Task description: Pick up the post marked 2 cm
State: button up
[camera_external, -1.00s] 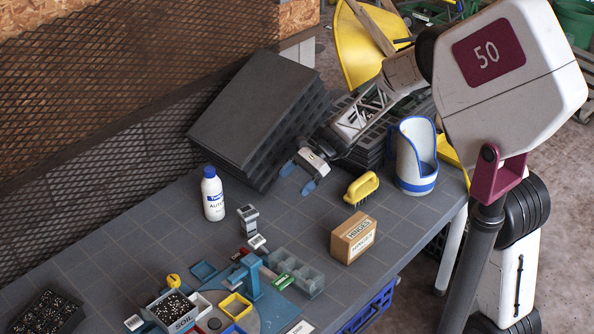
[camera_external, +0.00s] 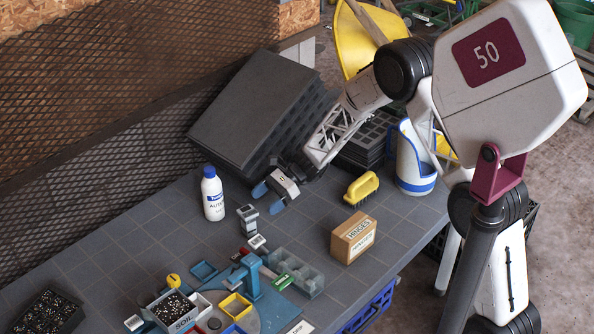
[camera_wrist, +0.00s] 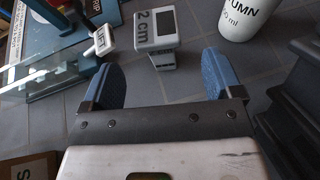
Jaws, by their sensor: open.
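The post marked 2 cm (camera_wrist: 155,29) is a grey and white block with its label readable in the wrist view, ahead of my gripper (camera_wrist: 165,72) and slightly left of its middle. It also shows in the external view as the post (camera_external: 248,219) standing on the table between the white bottle and the soil station. My gripper (camera_external: 269,199) is open with blue fingertips spread and nothing between them. It hovers behind and to the right of the post, apart from it.
A white bottle with a blue cap (camera_external: 212,196) stands left of the post. A small labelled block (camera_wrist: 101,41) sits close to the post. Black stacked trays (camera_external: 255,110) rise behind.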

aim_at(255, 210)
jog(key=shift+x, duration=1.25)
jog(key=shift+f+x, duration=0.2)
jog(key=shift+x, duration=2.4)
jog(key=shift+d, duration=0.15)
jog(key=c, duration=1)
jog(key=shift+r, duration=0.15)
jog(key=shift+r, duration=4.9)
